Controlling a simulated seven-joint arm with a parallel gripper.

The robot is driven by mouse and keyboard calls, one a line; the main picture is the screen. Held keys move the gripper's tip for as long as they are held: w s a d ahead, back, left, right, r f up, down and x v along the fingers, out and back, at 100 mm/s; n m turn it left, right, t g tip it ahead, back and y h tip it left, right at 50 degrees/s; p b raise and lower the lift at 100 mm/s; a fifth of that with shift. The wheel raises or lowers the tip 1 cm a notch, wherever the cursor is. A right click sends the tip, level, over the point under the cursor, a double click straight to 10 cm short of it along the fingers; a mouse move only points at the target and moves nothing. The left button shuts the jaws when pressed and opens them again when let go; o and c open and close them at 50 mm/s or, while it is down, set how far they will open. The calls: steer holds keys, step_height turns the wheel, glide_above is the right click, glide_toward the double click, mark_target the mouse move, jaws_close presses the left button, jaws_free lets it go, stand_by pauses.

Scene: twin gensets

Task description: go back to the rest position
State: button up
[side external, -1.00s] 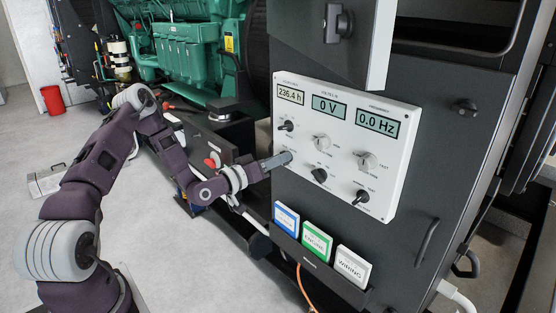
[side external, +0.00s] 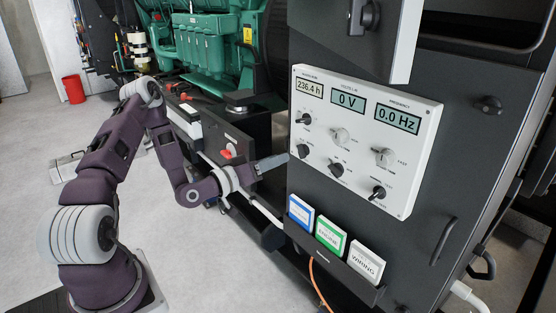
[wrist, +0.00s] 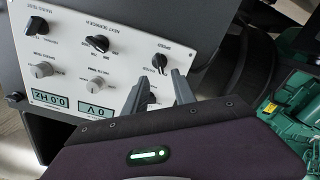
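My gripper (side external: 284,158) is at the left edge of the white control panel (side external: 408,197), a little apart from its face as far as I can tell. In the wrist view my gripper (wrist: 160,76) shows two grey fingers with an empty gap between them. The panel, upside down in the wrist view (wrist: 65,52), carries several knobs. The lower-left knob (side external: 303,150) is just beyond the fingertips in the side view. The panel's displays read 236.4 h, 0 V and 0.0 Hz.
Blue, green and white binders (side external: 331,236) stand in a holder below the panel. A green engine (side external: 203,45) is behind my arm. A red bin (side external: 73,89) and a grey case (side external: 68,166) are on the floor. The floor at left is mostly clear.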

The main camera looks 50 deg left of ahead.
steer(key=s+d+r+m+g, duration=0.1)
steer(key=d+r+m+g, duration=0.2)
steer(key=d+m+g, duration=0.4)
steer(key=s+d+r+g, duration=0.1)
steer(key=s+d+r, duration=0.2)
steer(key=s, duration=0.6)
steer(key=s+d+r+g, duration=0.2)
steer(key=s+d+r, duration=0.1)
steer(key=s, duration=0.7)
steer(key=s+d+r+g, duration=0.2)
steer(key=s+r, duration=0.3)
steer(key=s, duration=0.4)
steer(key=shift+s+d+n, duration=0.4)
steer(key=shift+d, duration=0.3)
steer(key=shift+o, duration=0.5)
